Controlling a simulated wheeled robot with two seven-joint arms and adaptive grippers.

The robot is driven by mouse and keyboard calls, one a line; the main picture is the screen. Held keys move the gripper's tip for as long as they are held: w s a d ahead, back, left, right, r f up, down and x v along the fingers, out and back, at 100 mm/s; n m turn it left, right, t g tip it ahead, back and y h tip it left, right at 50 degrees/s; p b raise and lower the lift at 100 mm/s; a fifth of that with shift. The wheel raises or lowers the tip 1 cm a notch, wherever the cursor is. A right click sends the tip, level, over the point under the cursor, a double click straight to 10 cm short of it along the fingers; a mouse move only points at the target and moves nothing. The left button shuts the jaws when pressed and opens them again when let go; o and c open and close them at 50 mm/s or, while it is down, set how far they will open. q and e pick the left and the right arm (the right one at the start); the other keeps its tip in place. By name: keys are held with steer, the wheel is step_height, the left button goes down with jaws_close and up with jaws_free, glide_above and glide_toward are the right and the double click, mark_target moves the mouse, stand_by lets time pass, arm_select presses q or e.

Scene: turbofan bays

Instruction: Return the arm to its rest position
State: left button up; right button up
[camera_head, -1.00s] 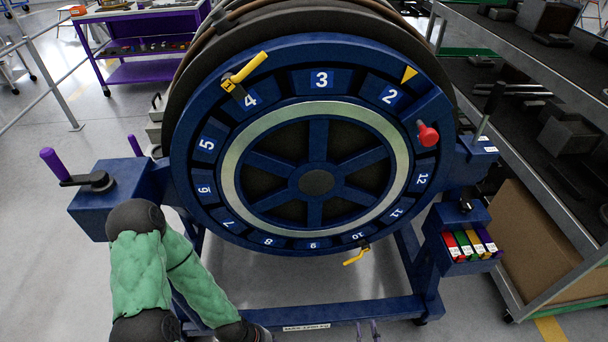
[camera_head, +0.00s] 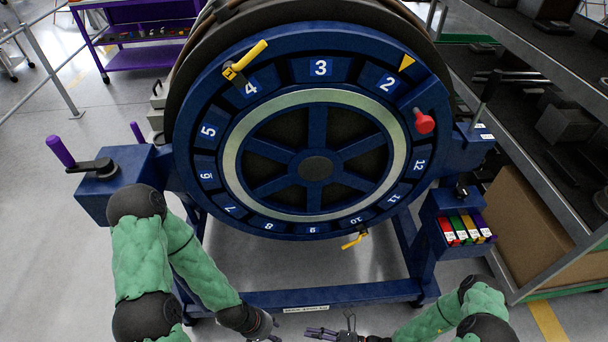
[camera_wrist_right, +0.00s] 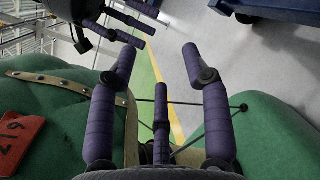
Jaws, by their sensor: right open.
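My left arm, in green padding, comes in at the lower left of the head view. Its dark left gripper (camera_head: 266,328) is low at the bottom edge, in front of the stand's lower bar, and too small to read its jaws. My right arm comes in at the lower right, with its right gripper (camera_head: 322,333) pointing left, near the left one and apart from it. In the right wrist view the right gripper's purple fingers (camera_wrist_right: 160,58) are spread, with nothing between them. Part of the left gripper (camera_wrist_right: 124,24) shows at that view's top left.
A blue numbered wheel (camera_head: 316,167) on a blue stand fills the middle, with yellow handles and a red knob (camera_head: 424,122). A crank box (camera_head: 110,190) is left; a coloured-tab box (camera_head: 465,228) is right. Grey shelving (camera_head: 500,130) stands at the right. Floor shows beneath the stand.

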steer(key=s+d+n+g+h+p, duration=0.1)
steer(key=s+d+n+g+h, duration=0.3)
steer(key=n, duration=0.4)
steer(key=s+d+n+g+h+p, duration=0.1)
steer(key=s+n+g+h, duration=0.35)
steer(key=n, duration=0.25)
steer(key=w+d+r+n+t+h, duration=0.2)
steer(key=w+r+n+t+h, duration=0.2)
steer(key=w+n, duration=0.5)
steer(key=shift+w+r+t+p, duration=0.3)
steer(key=shift+r+t+p, duration=0.05)
steer(key=shift+r+t, duration=0.45)
steer(key=shift+h, duration=0.25)
